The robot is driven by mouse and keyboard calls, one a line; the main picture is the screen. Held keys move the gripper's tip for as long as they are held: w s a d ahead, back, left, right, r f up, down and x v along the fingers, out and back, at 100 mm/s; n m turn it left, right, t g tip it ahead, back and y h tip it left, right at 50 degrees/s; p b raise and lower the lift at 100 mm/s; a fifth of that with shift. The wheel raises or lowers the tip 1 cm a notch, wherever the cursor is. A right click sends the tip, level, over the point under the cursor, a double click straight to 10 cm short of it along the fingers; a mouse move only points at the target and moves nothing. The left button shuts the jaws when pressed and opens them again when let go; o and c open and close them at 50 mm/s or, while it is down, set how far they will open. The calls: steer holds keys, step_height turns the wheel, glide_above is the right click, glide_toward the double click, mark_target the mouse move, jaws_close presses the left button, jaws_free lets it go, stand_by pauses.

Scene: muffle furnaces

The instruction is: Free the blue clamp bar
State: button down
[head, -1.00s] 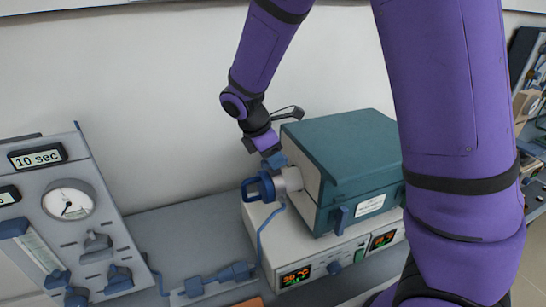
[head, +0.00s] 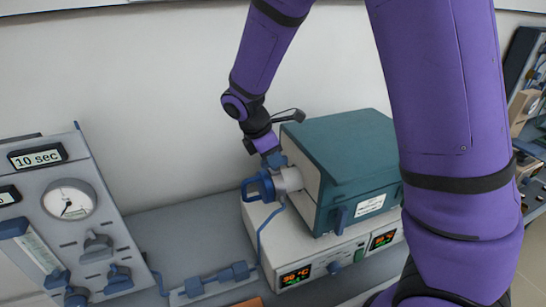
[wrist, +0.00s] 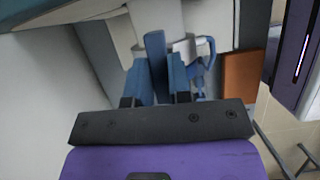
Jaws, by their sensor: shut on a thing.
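The blue clamp bar (wrist: 155,52) stands between the two blue fingers of my gripper (wrist: 160,78) in the wrist view. My gripper is shut on it. In the head view my gripper (head: 268,147) points down at the top of the pale cylindrical fitting (head: 289,179) on the left side of the teal-topped furnace (head: 345,150). The bar is small there and partly hidden by the fingers. A blue looped handle (head: 257,188) sits at the fitting's outer end, just below my gripper.
The furnace rests on a white control base (head: 318,262) with lit displays. A blue hose runs from the fitting to blue connectors (head: 216,281) on the grey bench. A gauge panel (head: 60,215) stands at left. My arm blocks the right side.

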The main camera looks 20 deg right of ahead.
steer(key=m+g, duration=0.1)
steer(key=m, duration=0.3)
steer(key=shift+w+m+g, duration=0.15)
steer(key=shift+m+g, duration=0.15)
steer(key=shift+g, duration=0.1)
steer(key=m, duration=0.2)
steer(key=m+g+y, duration=0.1)
steer(key=m, duration=0.1)
steer(key=shift+m+y, duration=0.3)
steer(key=m+g+y, duration=0.1)
steer(key=m, duration=0.3)
steer(key=shift+d, duration=0.15)
steer(key=shift+m+y, duration=0.9)
steer(key=shift+m, duration=1.1)
steer(key=c, duration=1)
jaws_free()
steer(key=shift+c, duration=0.2)
steer(key=shift+w+r, duration=0.1)
